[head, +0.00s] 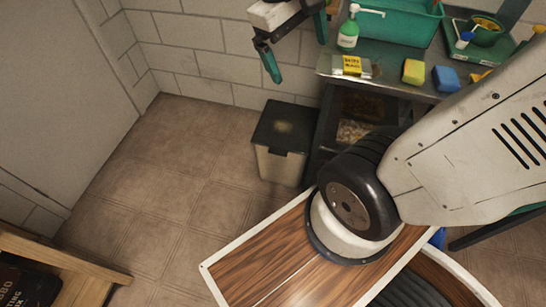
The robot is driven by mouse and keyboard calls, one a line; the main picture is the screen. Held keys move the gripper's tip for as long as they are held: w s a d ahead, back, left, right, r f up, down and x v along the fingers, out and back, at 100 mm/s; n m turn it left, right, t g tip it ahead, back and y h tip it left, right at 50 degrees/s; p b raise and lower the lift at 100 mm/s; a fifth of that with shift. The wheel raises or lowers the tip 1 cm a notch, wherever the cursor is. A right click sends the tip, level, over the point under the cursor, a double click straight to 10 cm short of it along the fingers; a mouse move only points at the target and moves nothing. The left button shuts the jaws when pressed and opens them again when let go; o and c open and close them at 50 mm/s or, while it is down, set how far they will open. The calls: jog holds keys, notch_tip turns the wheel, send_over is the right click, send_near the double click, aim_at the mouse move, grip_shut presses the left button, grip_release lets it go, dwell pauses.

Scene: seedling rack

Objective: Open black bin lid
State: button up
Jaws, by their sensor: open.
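The bin stands on the floor against the back wall, beside the bench. Its black lid (300,124) lies flat over the top and looks closed, with a worn pale patch in its middle and a small tab at the front edge. The bin's body (279,167) is light grey. My gripper (298,60) is at the top of the view, with its two teal fingers spread apart and nothing between them. In the picture it is above the bin's lid, apart from it. The gripper's upper part is cut off by the frame edge.
A metal bench (393,89) at right holds a green-and-white pump bottle (348,36), a teal tub (397,27), a yellow sponge (414,71) and a blue sponge (446,78). A wooden table (65,262) is at lower left. Tiled floor left of the bin is clear.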

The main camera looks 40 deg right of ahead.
jog(key=w+d+f+n+g+h, duration=0.2)
jog(key=w+d+f+h, duration=0.2)
jog(key=w+f, duration=0.3)
jog(key=w+d+f+n+g+h, duration=0.2)
jog(key=w+d+f+h, duration=0.15)
jog(key=w, duration=0.65)
jog(key=w+f+n+t+h, duration=0.1)
jog(key=w+f+n+h, duration=0.15)
jog(key=f, duration=0.35)
jog(key=w+d+f+n+t+h, duration=0.1)
jog(key=w+f+n, duration=0.15)
jog(key=f, duration=0.35)
jog(key=w+f+n+t+h, duration=0.1)
jog(key=w+f+h, duration=0.1)
jog(key=w+f, duration=0.3)
notch_tip(320, 180, down, 22)
jog(key=s+f+n+t+h, duration=0.1)
jog(key=n+t+h, duration=0.1)
jog(key=n+t, duration=0.6)
jog(key=s+a+f+n+t+y, duration=0.1)
jog(key=s+f+n+t+y, duration=0.15)
jog(key=s+f, duration=0.45)
jog(key=s+a+f+n+t+y, duration=0.1)
jog(key=s+f+n+t+y, duration=0.2)
jog(key=f, duration=0.8)
jog(key=w+d+n+h, duration=0.1)
jog(key=w+d, duration=0.4)
jog(key=shift+d+f, duration=0.2)
jog(key=shift+d, duration=0.05)
